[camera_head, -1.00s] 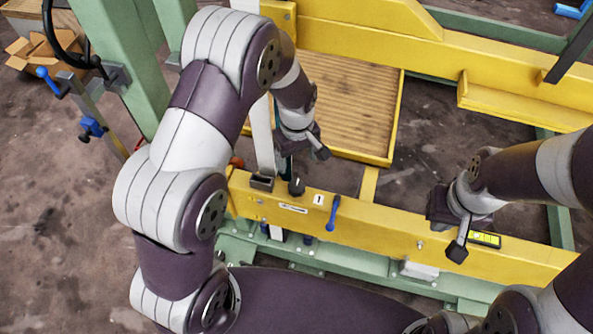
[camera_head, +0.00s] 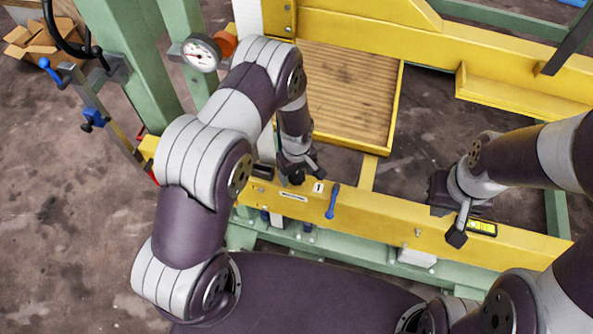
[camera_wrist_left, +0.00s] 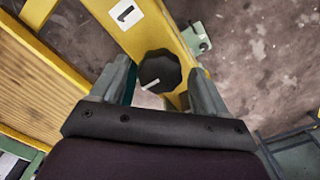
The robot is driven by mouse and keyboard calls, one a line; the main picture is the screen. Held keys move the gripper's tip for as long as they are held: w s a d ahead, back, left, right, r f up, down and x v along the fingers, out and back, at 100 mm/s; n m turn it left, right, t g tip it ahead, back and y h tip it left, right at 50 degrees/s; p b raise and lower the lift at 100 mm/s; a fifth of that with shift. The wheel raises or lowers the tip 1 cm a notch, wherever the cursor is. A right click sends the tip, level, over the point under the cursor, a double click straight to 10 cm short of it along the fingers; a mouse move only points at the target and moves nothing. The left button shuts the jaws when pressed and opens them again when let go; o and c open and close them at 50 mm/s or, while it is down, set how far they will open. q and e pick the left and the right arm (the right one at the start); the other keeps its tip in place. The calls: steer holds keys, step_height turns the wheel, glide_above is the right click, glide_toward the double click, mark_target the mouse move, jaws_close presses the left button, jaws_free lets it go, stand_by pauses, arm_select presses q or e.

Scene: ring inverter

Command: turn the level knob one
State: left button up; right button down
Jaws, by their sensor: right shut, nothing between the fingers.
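The knob is dark and faceted with a white pointer line; it shows between the fingers in the left wrist view (camera_wrist_left: 158,70). In the head view the knob (camera_head: 297,178) sits on the yellow beam (camera_head: 385,212), partly covered by my left gripper (camera_head: 299,170). In the left wrist view my left gripper (camera_wrist_left: 160,82) is open, one finger on each side of the knob; I cannot tell whether they touch it. A white label "1" (camera_head: 318,187) is next to the knob. My right gripper (camera_head: 450,219) is shut and empty above the beam's right part.
A blue lever (camera_head: 332,202) stands on the beam just right of the label. A yellow level vial (camera_head: 482,228) is beside my right gripper. A dial gauge (camera_head: 201,53) is on the green post at upper left. A slatted wooden panel (camera_head: 347,95) lies behind the beam.

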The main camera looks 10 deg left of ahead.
arm_select(q)
steer(key=c, duration=0.9)
